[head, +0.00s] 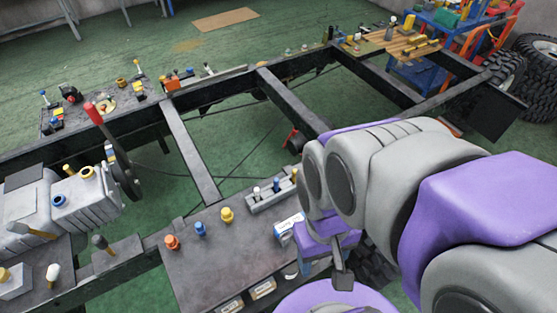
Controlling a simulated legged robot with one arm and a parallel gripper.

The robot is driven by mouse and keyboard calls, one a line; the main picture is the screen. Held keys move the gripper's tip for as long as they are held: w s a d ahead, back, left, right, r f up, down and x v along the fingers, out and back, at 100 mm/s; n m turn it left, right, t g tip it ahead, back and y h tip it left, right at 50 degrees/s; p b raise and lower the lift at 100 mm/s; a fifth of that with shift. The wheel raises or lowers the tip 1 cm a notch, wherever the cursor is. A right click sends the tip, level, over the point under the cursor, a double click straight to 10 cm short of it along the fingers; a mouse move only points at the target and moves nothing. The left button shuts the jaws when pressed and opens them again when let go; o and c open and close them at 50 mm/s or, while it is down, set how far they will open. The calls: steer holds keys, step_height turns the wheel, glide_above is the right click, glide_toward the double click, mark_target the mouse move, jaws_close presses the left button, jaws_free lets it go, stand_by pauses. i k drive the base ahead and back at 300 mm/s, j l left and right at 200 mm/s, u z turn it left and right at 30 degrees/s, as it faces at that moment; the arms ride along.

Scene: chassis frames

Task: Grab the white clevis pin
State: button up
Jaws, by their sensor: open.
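A small white-topped pin (257,192) stands upright in a grey slotted block (270,199), beside a blue-topped pin (276,185) and a yellow one (294,175). It looks like the white clevis pin. Another white-topped peg (53,272) stands at the far left; I cannot tell its type. My gripper (342,277) is open, to the right of the grey block and nearer to me, apart from it. My arm links hide much of the gripper.
The block stands on a dark plate (205,265) with red, blue and yellow knobs (199,229). A small white box (289,228) lies near my gripper. Black chassis rails (192,150) with open gaps cross the view. A grey engine block (80,205) stands left.

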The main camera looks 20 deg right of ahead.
mark_target(256, 190)
steer(key=k+j+z, duration=0.6)
steer(key=j, duration=0.15)
steer(key=i+j+z, duration=0.2)
steer(key=j, duration=0.35)
steer(key=j+z, duration=0.2)
steer(key=j, duration=0.3)
